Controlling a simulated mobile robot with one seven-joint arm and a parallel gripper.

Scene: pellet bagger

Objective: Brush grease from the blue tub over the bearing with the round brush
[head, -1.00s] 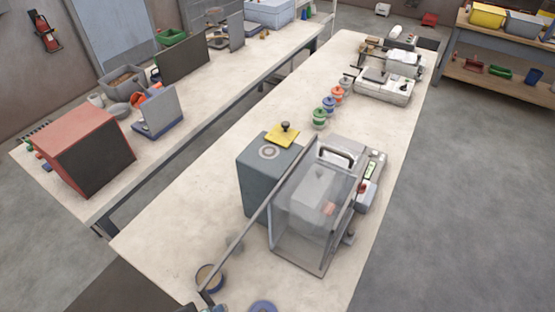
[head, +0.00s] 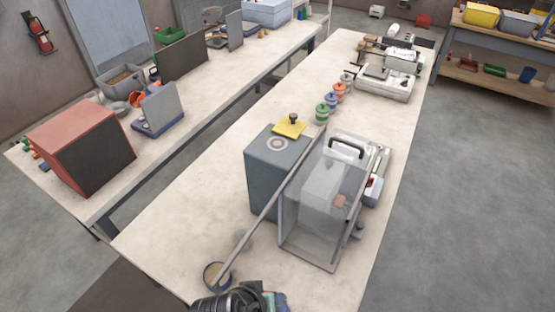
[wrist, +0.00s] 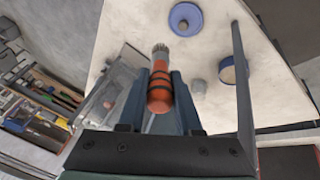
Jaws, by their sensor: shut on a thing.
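My gripper (wrist: 159,78) is shut on the round brush (wrist: 159,97), which has an orange handle with dark bands; its bristles point away from the wrist. The blue tub (head: 207,279), blue-rimmed with tan contents, stands open at the near end of the bench; it also shows in the wrist view (wrist: 228,75), right of the brush and apart from it. A pale ring (head: 277,143), which looks like the bearing, sits on top of the grey box (head: 268,184). In the head view my wrist shows at the bottom edge; the brush is hidden there.
A clear guard (head: 310,235) stands right of the box. A long thin bar (head: 262,213) slants from it towards the tub. A yellow plate (head: 290,128) with a knob lies behind the ring.

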